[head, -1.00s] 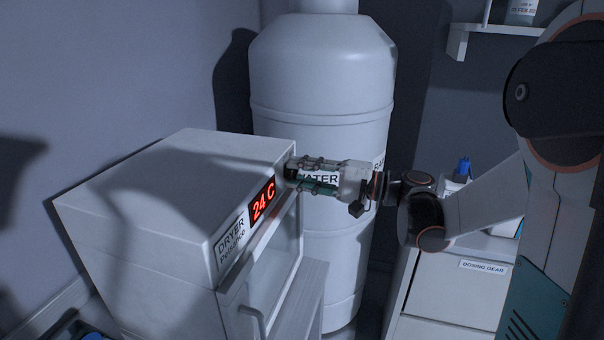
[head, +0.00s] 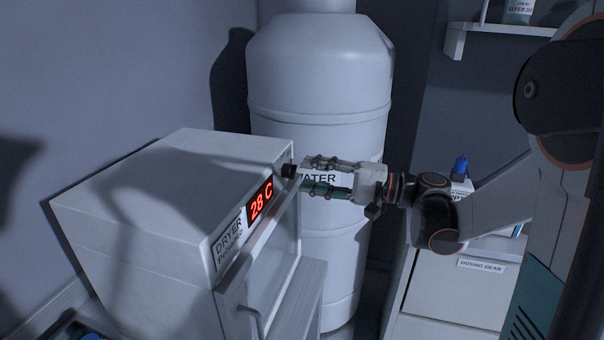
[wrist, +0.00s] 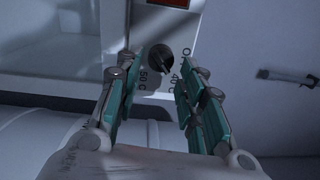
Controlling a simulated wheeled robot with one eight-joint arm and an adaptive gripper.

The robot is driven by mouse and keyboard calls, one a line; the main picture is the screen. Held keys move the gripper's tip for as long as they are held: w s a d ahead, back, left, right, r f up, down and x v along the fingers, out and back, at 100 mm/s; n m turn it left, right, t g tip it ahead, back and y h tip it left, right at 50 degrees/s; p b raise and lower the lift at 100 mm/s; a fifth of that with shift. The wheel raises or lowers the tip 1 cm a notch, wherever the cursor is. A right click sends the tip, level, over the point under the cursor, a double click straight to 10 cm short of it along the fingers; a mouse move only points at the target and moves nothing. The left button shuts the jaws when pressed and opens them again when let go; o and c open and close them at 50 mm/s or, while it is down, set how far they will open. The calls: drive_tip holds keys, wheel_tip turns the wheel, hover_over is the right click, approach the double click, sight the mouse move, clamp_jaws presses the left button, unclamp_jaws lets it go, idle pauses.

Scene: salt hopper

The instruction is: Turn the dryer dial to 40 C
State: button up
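The dryer (head: 140,190) is a white box on the left in the head view, and its red display (head: 261,198) reads 28 C. The black dial (head: 289,171) sits on the front face beyond the display. It also shows in the wrist view (wrist: 160,58), with the printed marks "50 C", "40 C" and an "O…" label partly hidden by a finger. My gripper (head: 306,174) is open, its two fingers spread and apart from the dial, just in front of it. In the wrist view the fingers (wrist: 152,80) lie either side of the dial with nothing between them.
A tall white water tank (head: 318,90) stands behind my gripper. A dosing gear cabinet (head: 460,295) stands at the lower right with a blue-capped bottle (head: 460,166) on it. A shelf (head: 500,30) is at the upper right. The dryer door handle (head: 250,322) sticks out below the display.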

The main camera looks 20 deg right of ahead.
drive_tip(key=v, duration=0.8)
drive_tip(key=shift+s+d, duration=0.2)
drive_tip(key=shift+d, duration=0.05)
